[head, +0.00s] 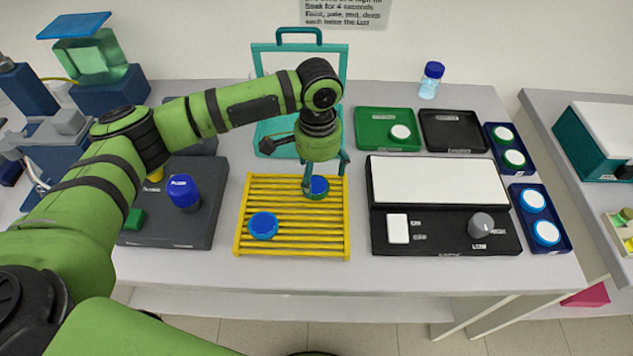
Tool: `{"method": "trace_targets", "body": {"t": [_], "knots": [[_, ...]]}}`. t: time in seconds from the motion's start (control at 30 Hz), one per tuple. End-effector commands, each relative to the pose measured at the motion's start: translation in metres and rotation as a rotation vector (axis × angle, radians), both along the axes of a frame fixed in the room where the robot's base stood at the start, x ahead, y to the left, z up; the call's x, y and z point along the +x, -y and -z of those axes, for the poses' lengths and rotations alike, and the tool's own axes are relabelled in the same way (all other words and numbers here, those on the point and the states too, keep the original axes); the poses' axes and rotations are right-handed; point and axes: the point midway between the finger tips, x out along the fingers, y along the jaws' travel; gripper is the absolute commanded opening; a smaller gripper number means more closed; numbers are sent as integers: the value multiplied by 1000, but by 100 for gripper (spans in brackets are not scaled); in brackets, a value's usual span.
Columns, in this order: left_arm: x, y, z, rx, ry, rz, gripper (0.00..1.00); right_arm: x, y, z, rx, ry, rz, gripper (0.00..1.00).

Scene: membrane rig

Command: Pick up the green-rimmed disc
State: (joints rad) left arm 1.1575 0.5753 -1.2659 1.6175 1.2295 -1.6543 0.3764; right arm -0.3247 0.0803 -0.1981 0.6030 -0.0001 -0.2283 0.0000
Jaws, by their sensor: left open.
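A green-rimmed disc (318,188) with a blue top lies on the upper right part of the yellow slatted rack (291,245). A blue disc (263,226) without visible green lies lower left on the same rack. My left gripper (325,177) is open and points down at the green-rimmed disc, with one finger at its left side and the other at its upper right. Whether the fingers touch it I cannot tell. Part of the disc is hidden by a finger. My right gripper is not in view.
White-topped discs with green rims sit in a navy tray (489,127) and one in a green tray (370,143). A black device (445,249) stands right of the rack, a grey base with a blue knob (183,191) left. A teal frame (257,68) stands behind.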

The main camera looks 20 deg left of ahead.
Motion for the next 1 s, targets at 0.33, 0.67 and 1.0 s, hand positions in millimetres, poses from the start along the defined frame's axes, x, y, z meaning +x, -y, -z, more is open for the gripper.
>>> {"method": "trace_targets", "body": {"t": [0.33,0.67,1.0], "knots": [[-2,-2,32,-1,1,1,85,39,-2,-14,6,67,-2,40],[-2,-2,32,-1,1,1,29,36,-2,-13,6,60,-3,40],[-2,-2,31,-1,2,1,28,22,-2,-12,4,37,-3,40]]}}
